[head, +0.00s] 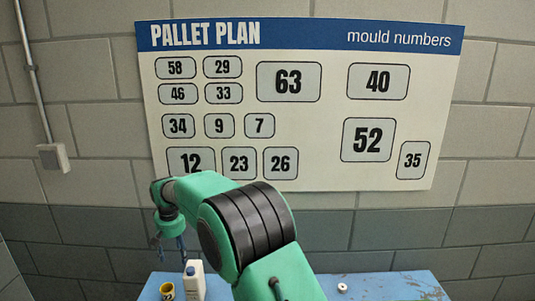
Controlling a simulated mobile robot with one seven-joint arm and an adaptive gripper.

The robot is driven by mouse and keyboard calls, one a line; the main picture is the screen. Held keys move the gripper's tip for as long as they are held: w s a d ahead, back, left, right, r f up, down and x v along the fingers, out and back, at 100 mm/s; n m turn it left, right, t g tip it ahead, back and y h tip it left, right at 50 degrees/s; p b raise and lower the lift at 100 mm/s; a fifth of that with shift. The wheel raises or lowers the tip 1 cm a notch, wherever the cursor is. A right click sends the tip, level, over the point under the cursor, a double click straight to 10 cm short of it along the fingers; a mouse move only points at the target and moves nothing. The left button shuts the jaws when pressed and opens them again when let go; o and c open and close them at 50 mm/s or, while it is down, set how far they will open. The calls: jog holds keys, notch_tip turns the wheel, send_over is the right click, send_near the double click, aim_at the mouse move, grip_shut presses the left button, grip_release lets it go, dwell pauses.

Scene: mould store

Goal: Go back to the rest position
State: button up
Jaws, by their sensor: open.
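My green arm reaches up in front of the wall in the head view. My gripper (169,248) hangs down at its far left end, small and dark. Its fingers are apart, with nothing visible between them. It is above the left part of the blue table (385,285), close in the picture to a yellow container with dark marks (167,291) and a white bottle (195,282). I cannot tell its exact height over them. My arm hides part of the table and the poster's lower edge.
A small white round thing (342,288) lies on the table right of my arm. The worn tabletop around it looks clear. Behind is a block wall with a "PALLET PLAN" poster (290,140) of mould numbers. A conduit with a grey box (53,157) is at left.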

jog(key=s+d+r+m+t, duration=0.1)
jog(key=s+d+r, duration=0.1)
jog(key=d+r, duration=0.65)
jog(key=s+d+r, duration=0.2)
jog(key=d+r, duration=0.5)
jog(key=d, duration=0.2)
jog(key=s+d+r+m, duration=0.1)
jog(key=s+d+r, duration=0.2)
jog(key=d, duration=0.3)
jog(key=s+d+r+t, duration=0.1)
jog(key=s+d+r, duration=0.2)
jog(key=s+d, duration=0.15)
jog(key=s+d+r+m, duration=0.1)
jog(key=s+d+r, duration=0.15)
jog(key=d, duration=0.35)
jog(key=s+d+r+m+t, duration=0.1)
jog(key=s+d+r, duration=0.1)
jog(key=s+d, duration=1.3)
jog(key=s+d+f+m, duration=0.1)
jog(key=s+d+f, duration=0.1)
jog(key=s, duration=0.6)
jog(key=s+d+f+t+h, duration=0.1)
jog(key=s+d+f, duration=0.2)
jog(key=s, duration=0.5)
jog(key=shift+s+d+f+m, duration=0.3)
jog(key=shift+d+f+m, duration=0.1)
jog(key=shift+d, duration=0.4)
